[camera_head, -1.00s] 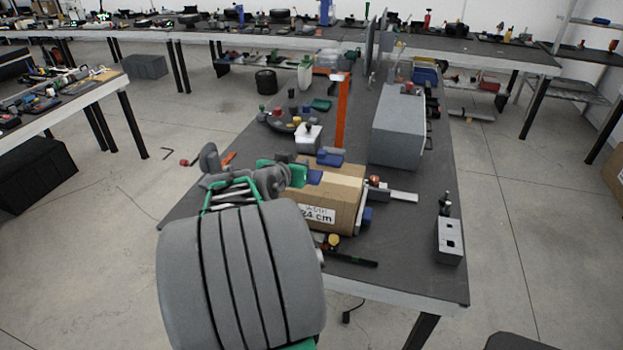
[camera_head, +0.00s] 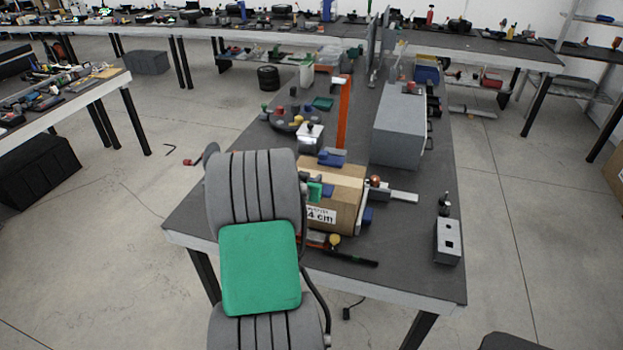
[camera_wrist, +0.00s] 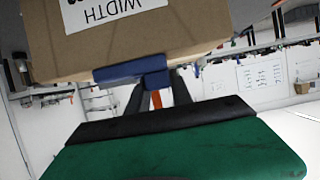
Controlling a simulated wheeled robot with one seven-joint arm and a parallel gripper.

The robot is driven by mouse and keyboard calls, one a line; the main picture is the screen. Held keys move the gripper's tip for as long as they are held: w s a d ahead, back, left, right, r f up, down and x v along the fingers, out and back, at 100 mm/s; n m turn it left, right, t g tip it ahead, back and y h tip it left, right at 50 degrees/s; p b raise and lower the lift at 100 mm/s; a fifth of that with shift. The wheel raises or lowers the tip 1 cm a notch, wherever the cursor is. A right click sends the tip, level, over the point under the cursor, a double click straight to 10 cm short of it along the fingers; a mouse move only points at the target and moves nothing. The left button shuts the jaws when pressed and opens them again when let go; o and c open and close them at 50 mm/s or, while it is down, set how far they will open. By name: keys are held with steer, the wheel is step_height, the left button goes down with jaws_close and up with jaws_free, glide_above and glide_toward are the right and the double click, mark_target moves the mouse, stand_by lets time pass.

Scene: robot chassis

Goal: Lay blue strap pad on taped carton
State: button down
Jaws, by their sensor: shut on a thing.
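The taped carton (camera_head: 345,205) is a brown box with pale tape and a white size label, standing on the dark table. In the wrist view the carton (camera_wrist: 130,40) fills the top, its label upside down. My gripper (camera_wrist: 158,82) is shut on the blue strap pad (camera_wrist: 132,71), an angled blue piece held between the dark fingers. The pad overlaps the carton's edge in that view; I cannot tell if they touch. In the head view the held pad (camera_head: 327,190) shows small in front of the carton, and my arm hides most of the gripper.
Another blue piece (camera_head: 332,157) is at the carton's back top, and one (camera_head: 367,216) is at its right side. A grey box (camera_head: 400,135) stands behind right. A grey block (camera_head: 448,241) stands at the right edge. A black bar (camera_head: 350,258) lies in front.

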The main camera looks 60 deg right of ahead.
steer(key=c, duration=1.1)
jaws_free()
steer(key=shift+c, duration=0.2)
